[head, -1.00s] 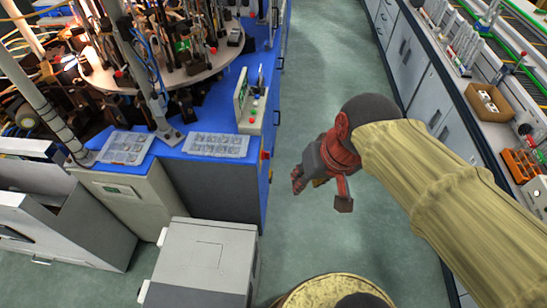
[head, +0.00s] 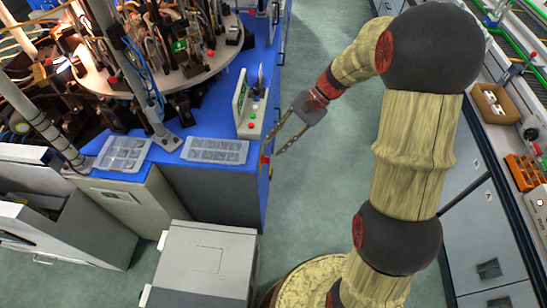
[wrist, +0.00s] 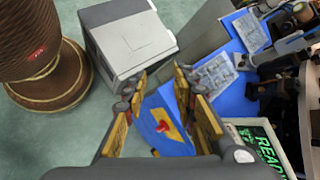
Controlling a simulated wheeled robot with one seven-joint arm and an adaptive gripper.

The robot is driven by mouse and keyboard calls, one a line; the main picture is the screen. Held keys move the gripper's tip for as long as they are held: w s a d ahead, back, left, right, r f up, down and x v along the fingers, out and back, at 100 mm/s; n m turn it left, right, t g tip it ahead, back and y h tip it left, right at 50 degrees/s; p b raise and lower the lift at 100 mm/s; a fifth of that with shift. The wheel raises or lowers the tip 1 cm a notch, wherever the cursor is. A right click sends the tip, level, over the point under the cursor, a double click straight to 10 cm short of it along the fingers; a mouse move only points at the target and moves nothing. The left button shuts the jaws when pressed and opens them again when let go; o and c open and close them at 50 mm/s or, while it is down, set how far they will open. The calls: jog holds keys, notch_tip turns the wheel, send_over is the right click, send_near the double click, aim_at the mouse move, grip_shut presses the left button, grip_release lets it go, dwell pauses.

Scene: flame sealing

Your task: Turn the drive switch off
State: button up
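The drive switch (head: 267,160) is a small red knob on a yellow plate. It is on the side of the blue machine cabinet near its front corner. In the wrist view the red knob (wrist: 161,126) shows between my two fingers, with the yellow plate behind it. My gripper (head: 277,142) is open and empty, its fingers pointing left toward the cabinet. In the wrist view my gripper (wrist: 160,75) has its fingers spread around the line of sight to the knob. I cannot tell the knob's exact angle or whether a finger touches it.
A control box (head: 251,115) with buttons stands on the blue top, its screen (wrist: 263,150) reading "READY". Clear trays (head: 215,150) lie nearby. A grey cabinet (head: 205,262) stands in front. A counter with a cardboard box (head: 490,104) is on the right. The aisle floor (head: 310,195) is free.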

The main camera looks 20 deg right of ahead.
jog(key=w+d+f+m+t+y+p, duration=0.1)
jog(key=w+d+f+m+y, duration=0.1)
jog(key=w+f+m, duration=0.3)
jog(key=w+d+f+m+y+p, duration=0.1)
jog(key=w+d+f+y, duration=0.15)
jog(key=f, duration=0.45)
jog(key=m+t+y+p, duration=0.2)
jog(key=m+t+y, duration=0.1)
jog(key=m+t, duration=0.4)
send_near(266, 160)
jog(key=b+x, duration=0.1)
jog(key=x, duration=0.6)
jog(key=shift+w+d+r, duration=0.15)
jog(key=shift+w+r, duration=0.1)
jog(key=shift+r, duration=0.05)
jog(key=c, duration=0.3)
jog(key=c, duration=0.4)
grip_shut()
